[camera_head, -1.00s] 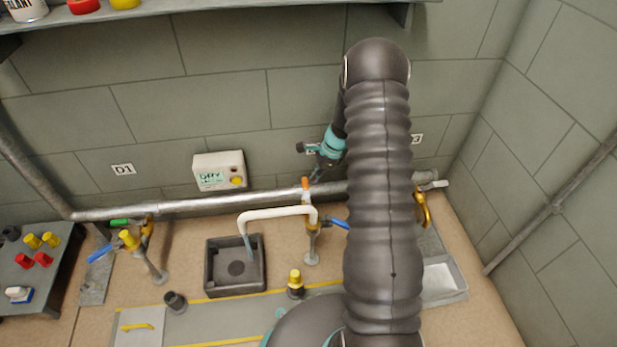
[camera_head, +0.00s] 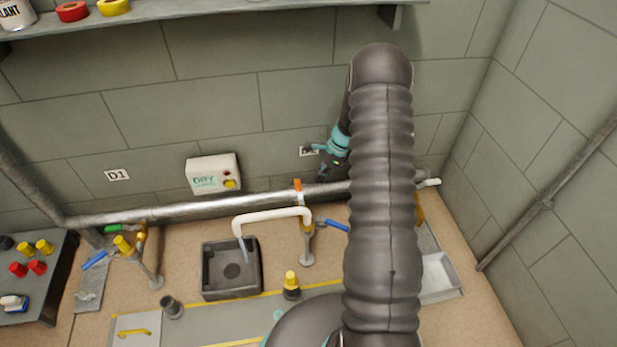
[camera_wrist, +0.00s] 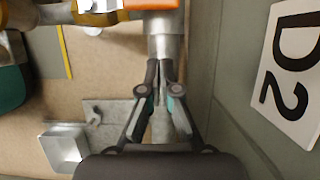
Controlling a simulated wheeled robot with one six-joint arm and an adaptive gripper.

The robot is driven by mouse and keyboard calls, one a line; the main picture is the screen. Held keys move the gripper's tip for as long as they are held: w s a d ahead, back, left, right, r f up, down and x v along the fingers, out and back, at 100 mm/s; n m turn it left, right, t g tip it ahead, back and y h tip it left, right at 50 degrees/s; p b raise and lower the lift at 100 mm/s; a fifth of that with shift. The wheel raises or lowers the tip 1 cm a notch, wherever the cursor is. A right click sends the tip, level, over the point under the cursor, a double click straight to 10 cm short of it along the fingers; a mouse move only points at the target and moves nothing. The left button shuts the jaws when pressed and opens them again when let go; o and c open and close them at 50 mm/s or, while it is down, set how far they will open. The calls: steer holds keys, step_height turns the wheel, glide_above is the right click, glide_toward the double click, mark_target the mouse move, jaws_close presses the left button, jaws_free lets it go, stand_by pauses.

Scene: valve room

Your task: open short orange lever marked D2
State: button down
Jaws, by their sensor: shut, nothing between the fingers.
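The short orange lever (camera_head: 298,185) stands upright on the wall pipe, above the white spout, in the head view. In the wrist view part of an orange piece (camera_wrist: 150,4), likely this lever, shows at the top edge, cut off. The D2 plate (camera_wrist: 292,75) is large on the right there; in the head view the plate (camera_head: 304,151) is partly covered by my gripper. My gripper (camera_wrist: 159,68) is shut and empty, its fingers pointing toward the orange piece over the grey pipe. In the head view my gripper (camera_head: 336,168) is right of the lever, apart from it.
A blue lever (camera_head: 337,225) sits just right of the spout (camera_head: 270,216). The control box (camera_head: 213,173) hangs on the wall to the left. The grey pipe (camera_head: 200,209) runs along the wall. A sink (camera_head: 231,268) and a pale tray (camera_head: 440,279) stand below.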

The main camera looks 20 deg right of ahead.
steer(key=p+v, duration=0.1)
steer(key=v, duration=0.8)
steer(key=shift+a+r, duration=0.2)
steer(key=shift+r, duration=0.25)
steer(key=shift+s, duration=0.1)
steer(key=s+a+n+g, duration=0.1)
steer(key=s+a+n, duration=0.1)
steer(key=s+n, duration=0.45)
steer(key=s+a+r+n+t+h+p, duration=0.1)
steer(key=s+a+r+n, duration=0.3)
steer(key=s+r, duration=0.4)
steer(key=s+a+r+n+t+h+p, duration=0.2)
steer(key=s+a+r+n, duration=0.3)
steer(key=r, duration=0.9)
steer(key=s+a+r+n+t+h+p, duration=0.1)
steer(key=s+a+r+n+t+p, duration=0.1)
steer(key=s+a+r, duration=0.5)
steer(key=s+r+n+t, duration=0.1)
steer(key=s+r+n, duration=0.1)
steer(key=s+r, duration=0.3)
steer(key=shift+s+a, duration=0.2)
